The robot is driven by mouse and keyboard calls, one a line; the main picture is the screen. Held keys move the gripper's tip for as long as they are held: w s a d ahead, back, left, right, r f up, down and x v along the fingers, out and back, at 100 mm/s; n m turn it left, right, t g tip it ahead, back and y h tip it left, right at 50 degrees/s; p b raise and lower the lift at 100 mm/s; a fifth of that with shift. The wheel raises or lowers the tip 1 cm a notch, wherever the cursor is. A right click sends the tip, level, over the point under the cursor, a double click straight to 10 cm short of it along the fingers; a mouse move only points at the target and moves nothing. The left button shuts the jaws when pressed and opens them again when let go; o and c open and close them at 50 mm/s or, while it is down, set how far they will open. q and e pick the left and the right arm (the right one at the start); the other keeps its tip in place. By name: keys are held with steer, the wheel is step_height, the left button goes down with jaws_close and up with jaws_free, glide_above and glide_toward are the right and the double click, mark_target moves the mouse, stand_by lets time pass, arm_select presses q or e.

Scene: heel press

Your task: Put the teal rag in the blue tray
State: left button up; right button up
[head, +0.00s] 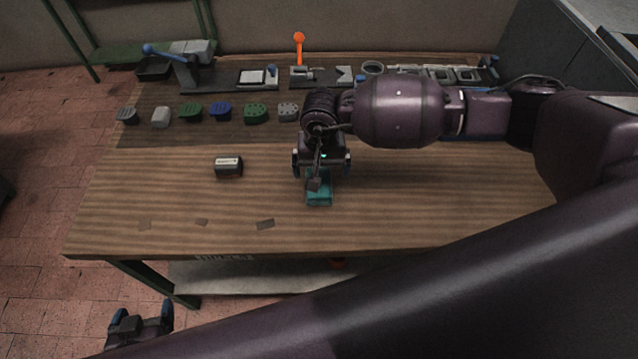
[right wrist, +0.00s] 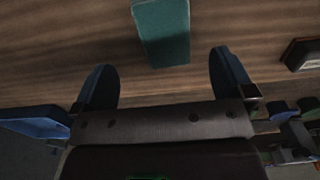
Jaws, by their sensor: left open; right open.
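The teal rag (head: 320,197) lies folded on the workbench, partly covered by my right gripper (head: 321,164). In the right wrist view the rag (right wrist: 163,33) is beyond the open fingers (right wrist: 163,72), roughly centred between them and not touched. My right gripper is open and empty. A blue edge, probably the blue tray (right wrist: 33,120), shows at the left of the right wrist view; in the head view my right arm hides most of it. My left gripper (head: 141,318) is open and empty, low in front of the bench's left front corner.
A small dark box with a white label (head: 228,167) stands left of the rag. A row of coloured heel-like pieces (head: 220,111) lies behind it. A press with a blue lever (head: 180,65) and fixtures line the back. The front of the bench (head: 200,235) is mostly clear.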

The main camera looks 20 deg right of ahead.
steer(key=shift+w+a+f+p, duration=0.15)
steer(key=shift+w+f, duration=0.1)
steer(key=shift+f, duration=1.6)
steer(key=shift+w+f+p, duration=0.15)
steer(key=shift+w+f, duration=0.05)
steer(key=shift+f, duration=1.65)
steer(key=c, duration=1.1)
steer(key=shift+r, duration=0.15)
